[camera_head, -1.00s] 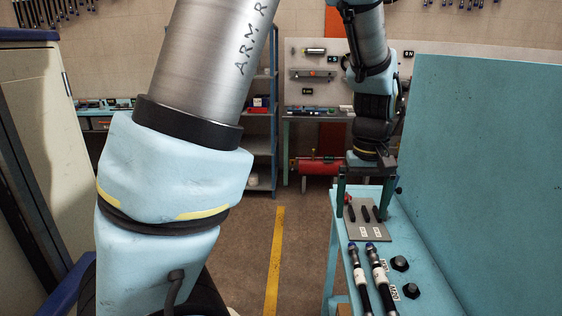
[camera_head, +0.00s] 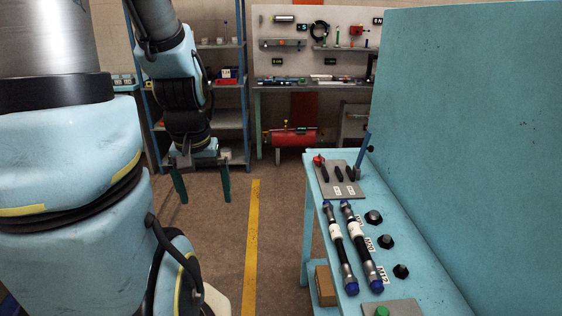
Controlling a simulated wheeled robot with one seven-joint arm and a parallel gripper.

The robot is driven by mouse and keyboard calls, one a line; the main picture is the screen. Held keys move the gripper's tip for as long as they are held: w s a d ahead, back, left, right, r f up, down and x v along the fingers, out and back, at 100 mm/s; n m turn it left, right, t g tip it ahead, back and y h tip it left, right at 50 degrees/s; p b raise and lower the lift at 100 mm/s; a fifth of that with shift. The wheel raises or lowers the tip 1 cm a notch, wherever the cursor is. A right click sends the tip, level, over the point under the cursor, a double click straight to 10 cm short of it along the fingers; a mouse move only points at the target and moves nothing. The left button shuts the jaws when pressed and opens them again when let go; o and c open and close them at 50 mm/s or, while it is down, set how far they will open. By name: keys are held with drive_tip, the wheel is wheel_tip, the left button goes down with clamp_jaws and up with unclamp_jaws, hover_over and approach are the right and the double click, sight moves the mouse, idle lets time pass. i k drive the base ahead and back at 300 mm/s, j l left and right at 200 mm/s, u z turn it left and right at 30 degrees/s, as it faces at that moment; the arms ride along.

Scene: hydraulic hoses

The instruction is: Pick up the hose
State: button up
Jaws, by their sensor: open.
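Two black hoses with blue end caps and white labels lie side by side on the light blue bench (camera_head: 432,290). The left hose (camera_head: 343,262) is nearer the bench's left edge, and the right hose (camera_head: 365,258) lies beside it. The task does not show which one is meant. My gripper (camera_head: 202,190) is open and empty, its two dark green fingers pointing down. It hangs over the floor to the left of the bench, apart from both hoses.
A grey plate (camera_head: 340,181) with dark tools lies behind the hoses. Several black caps (camera_head: 385,241) stand to their right. A tall light blue panel (camera_head: 475,130) bounds the bench's right side. A red tank (camera_head: 293,139) stands at the back. Floor left of the bench is free.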

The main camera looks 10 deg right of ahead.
sight(350, 283)
drive_tip(key=j, duration=1.15)
drive_tip(key=i+j+z, duration=0.1)
drive_tip(key=j, duration=1.05)
drive_tip(key=i+l, duration=0.05)
